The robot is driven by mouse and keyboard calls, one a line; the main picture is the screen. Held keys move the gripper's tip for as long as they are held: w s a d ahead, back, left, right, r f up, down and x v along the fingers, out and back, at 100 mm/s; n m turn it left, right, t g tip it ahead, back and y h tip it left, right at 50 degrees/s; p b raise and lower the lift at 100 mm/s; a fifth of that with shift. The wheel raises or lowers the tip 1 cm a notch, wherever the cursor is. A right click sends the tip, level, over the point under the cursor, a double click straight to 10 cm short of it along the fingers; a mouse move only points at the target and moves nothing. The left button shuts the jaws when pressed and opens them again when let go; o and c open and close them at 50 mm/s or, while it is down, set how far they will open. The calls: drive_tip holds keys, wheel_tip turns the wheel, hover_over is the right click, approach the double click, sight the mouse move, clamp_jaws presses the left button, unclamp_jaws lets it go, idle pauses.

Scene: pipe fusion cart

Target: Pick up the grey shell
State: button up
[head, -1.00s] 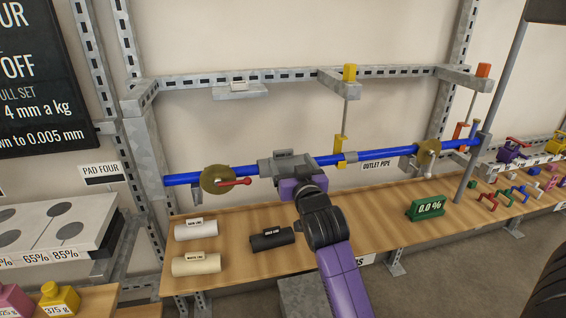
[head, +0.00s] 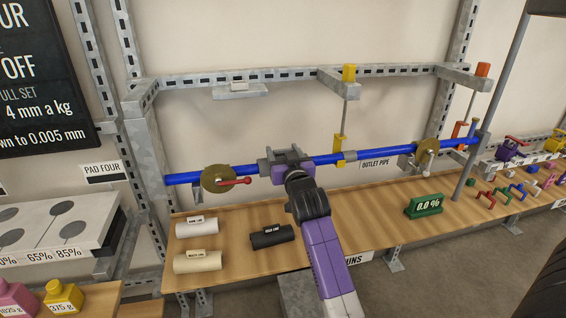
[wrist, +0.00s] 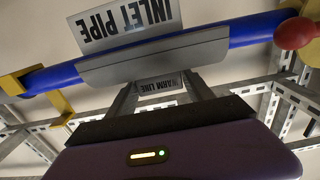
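The grey shell (wrist: 155,58) is a long half-round piece lying along the blue pipe (wrist: 250,32) in the wrist view, on the side facing me. In the head view it shows partly at the pipe (head: 265,168), mostly hidden by my gripper (head: 287,153). My gripper, with a purple palm, is up at the pipe. In the wrist view its two grey fingers (wrist: 162,91) stand apart and point at the shell's near edge. A small label reading WARM LINE (wrist: 159,84) shows between them. I see no clear grip, and the exact finger contact is hidden.
White (head: 196,227), cream (head: 197,262) and black (head: 272,236) labelled shells lie on the wooden bench (head: 235,285). A red-handled valve (head: 218,179) sits on the pipe left of my gripper. A yellow clamp (head: 340,150) is to the right.

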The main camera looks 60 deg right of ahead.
drive_tip(key=c, duration=0.9)
drive_tip(key=shift+o, duration=0.2)
drive_tip(key=shift+r, duration=0.1)
